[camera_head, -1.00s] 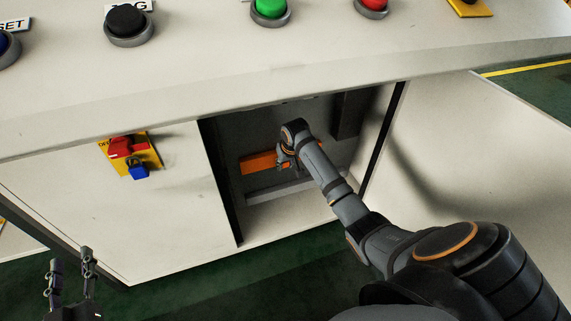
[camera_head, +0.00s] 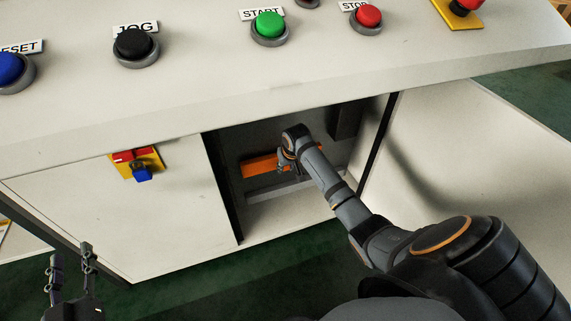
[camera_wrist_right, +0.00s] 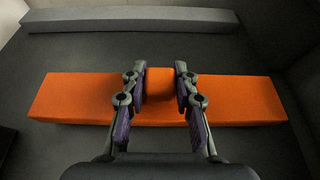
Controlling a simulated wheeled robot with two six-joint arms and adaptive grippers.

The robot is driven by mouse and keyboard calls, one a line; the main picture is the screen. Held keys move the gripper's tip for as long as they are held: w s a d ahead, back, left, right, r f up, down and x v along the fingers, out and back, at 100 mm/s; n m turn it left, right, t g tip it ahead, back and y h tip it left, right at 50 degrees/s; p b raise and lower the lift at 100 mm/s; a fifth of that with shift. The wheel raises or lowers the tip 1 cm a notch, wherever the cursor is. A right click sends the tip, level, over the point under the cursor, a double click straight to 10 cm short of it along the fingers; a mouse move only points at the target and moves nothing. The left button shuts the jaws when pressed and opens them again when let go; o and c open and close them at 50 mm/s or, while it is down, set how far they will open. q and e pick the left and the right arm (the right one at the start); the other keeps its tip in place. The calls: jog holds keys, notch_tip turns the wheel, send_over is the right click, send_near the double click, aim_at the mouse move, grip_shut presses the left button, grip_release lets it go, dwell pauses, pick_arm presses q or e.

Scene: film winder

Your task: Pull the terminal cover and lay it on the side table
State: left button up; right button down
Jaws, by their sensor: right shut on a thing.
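The orange terminal cover (camera_head: 260,164) is a long bar inside the open cabinet bay. It shows whole in the right wrist view (camera_wrist_right: 245,99), with a raised orange block (camera_wrist_right: 160,83) at its middle. My right gripper (camera_wrist_right: 161,84) is shut on that block, one finger on each side. In the head view my right gripper (camera_head: 287,163) is partly hidden by its own arm. My left gripper (camera_head: 72,258) is open and empty at the lower left, outside the cabinet. The side table is not recognisable in these views.
The open cabinet door (camera_head: 470,150) stands right of my right arm. A closed panel (camera_head: 80,210) carries a red and yellow switch with a blue padlock (camera_head: 142,175). The console above has a green button (camera_head: 268,26) and a red button (camera_head: 367,17).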

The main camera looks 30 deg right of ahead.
jog(key=shift+s+a+r+p, duration=0.2)
jog(key=shift+s+p, duration=0.45)
jog(key=shift+p, duration=0.5)
jog(key=shift+s+f, duration=0.1)
jog(key=s+p, duration=0.2)
jog(key=shift+a+p, duration=0.25)
jog(key=shift+p, duration=0.15)
